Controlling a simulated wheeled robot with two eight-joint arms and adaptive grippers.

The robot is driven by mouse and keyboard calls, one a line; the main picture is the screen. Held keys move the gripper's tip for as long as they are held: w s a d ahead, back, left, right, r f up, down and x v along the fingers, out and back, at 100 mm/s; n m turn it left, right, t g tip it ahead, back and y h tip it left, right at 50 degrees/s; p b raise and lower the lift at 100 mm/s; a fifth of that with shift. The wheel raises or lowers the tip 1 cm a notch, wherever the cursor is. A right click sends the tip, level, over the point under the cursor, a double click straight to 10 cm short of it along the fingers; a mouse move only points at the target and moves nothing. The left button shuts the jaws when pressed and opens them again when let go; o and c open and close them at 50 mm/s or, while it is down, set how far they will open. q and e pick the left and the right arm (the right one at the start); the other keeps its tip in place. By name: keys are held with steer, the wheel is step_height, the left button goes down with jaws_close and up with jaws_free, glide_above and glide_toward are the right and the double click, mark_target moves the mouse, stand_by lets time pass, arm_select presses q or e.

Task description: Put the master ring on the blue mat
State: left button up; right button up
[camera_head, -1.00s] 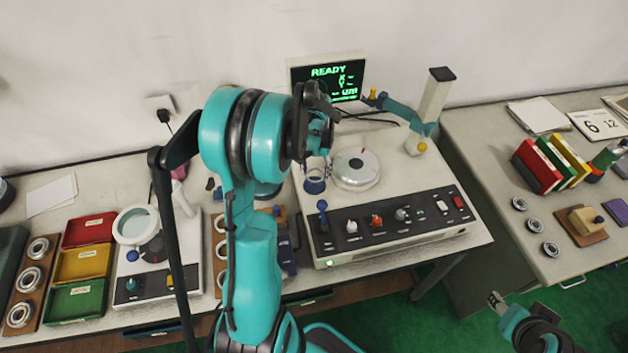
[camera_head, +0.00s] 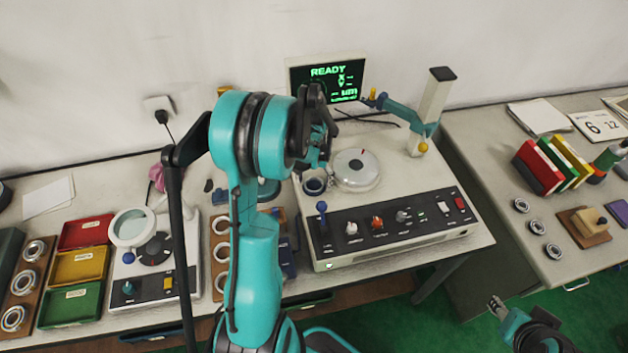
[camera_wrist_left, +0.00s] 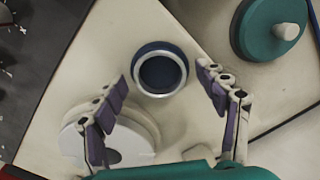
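The master ring (camera_wrist_left: 160,96) is a pale metal ring. In the left wrist view it lies flat on the round dark blue mat (camera_wrist_left: 160,73), which shows inside it and slightly past its edge. In the head view the ring (camera_head: 314,193) is on the machine's top, left of the round silver turntable (camera_head: 357,170). My left gripper (camera_wrist_left: 163,72) is open, with one finger on each side of the ring and apparently apart from it. In the head view its wrist is above and behind the ring. My right gripper (camera_head: 496,304) is low at the right, over the floor; its opening is too small to judge.
The turntable also shows close to the left finger in the left wrist view (camera_wrist_left: 105,145). A teal round part with a pale knob (camera_wrist_left: 270,28) is at upper right there. The machine's probe column (camera_head: 430,110) stands right of the turntable. Coloured trays (camera_head: 78,268) are at left.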

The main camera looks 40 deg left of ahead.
arm_select(q)
steer(key=shift+r, duration=0.25)
step_height(320, 180, up, 11)
steer(key=p, duration=0.3)
steer(key=s+d+r+m+t, duration=0.1)
steer(key=s+d+r+t, duration=0.1)
steer(key=s+d, duration=0.2)
steer(key=s+d+r+m+t, duration=0.1)
steer(key=s+d+r+t, duration=0.1)
steer(key=d, duration=0.8)
steer(key=s+d+r+m+t, duration=0.1)
steer(key=s+d+r+t, duration=0.2)
steer(key=d, duration=0.4)
steer(key=s+r, duration=0.1)
steer(key=s, duration=0.1)
steer(key=shift+s+d+r+m, duration=0.15)
steer(key=shift+s+d+m, duration=0.15)
steer(key=shift+s, duration=0.1)
